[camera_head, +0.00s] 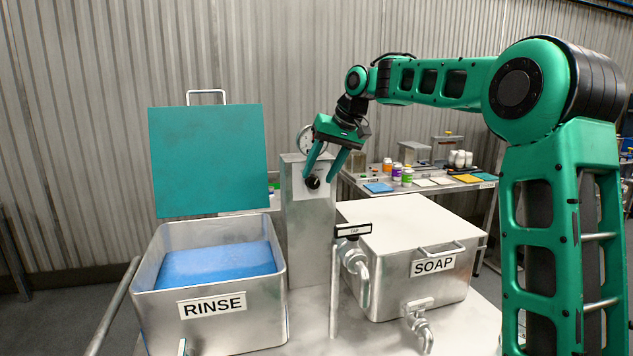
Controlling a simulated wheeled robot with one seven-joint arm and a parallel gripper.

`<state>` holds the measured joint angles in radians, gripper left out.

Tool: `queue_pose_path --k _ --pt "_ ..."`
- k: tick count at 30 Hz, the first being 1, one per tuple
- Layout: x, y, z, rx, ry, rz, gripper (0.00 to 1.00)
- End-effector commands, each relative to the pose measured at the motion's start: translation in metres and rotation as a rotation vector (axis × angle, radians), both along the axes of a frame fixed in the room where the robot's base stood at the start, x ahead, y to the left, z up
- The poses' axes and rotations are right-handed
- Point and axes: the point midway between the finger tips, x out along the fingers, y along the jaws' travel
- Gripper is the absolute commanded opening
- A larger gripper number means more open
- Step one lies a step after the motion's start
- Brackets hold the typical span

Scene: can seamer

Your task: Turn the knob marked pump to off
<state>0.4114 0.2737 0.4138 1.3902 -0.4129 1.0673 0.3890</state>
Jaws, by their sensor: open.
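A black knob (313,182) sits on the front face of a grey metal column (311,235) between the two tanks. A pale plate surrounds the knob, and its marking cannot be read from here. My green gripper (321,174) points down at the knob with its two fingers apart. The left fingertip is close to the knob's left side and the right one is to its right. I cannot tell whether either finger touches the knob. Which way the knob points is too small to tell.
A round gauge (304,140) is on the column above the knob. The open RINSE tank (160,275) with its raised teal lid (208,160) is left. The closed SOAP tank (400,230) is right. A tap (352,258) stands in front.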

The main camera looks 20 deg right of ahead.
Motion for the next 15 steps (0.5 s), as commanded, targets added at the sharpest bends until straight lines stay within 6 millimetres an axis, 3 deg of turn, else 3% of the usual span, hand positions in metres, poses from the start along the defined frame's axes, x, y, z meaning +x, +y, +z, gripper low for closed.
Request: queue_pose_path --k 6,15 --pt "0.008 0.007 -0.02 0.001 0.001 0.001 0.46" --pt "0.01 0.008 -0.025 -0.001 0.0 -0.001 0.46"
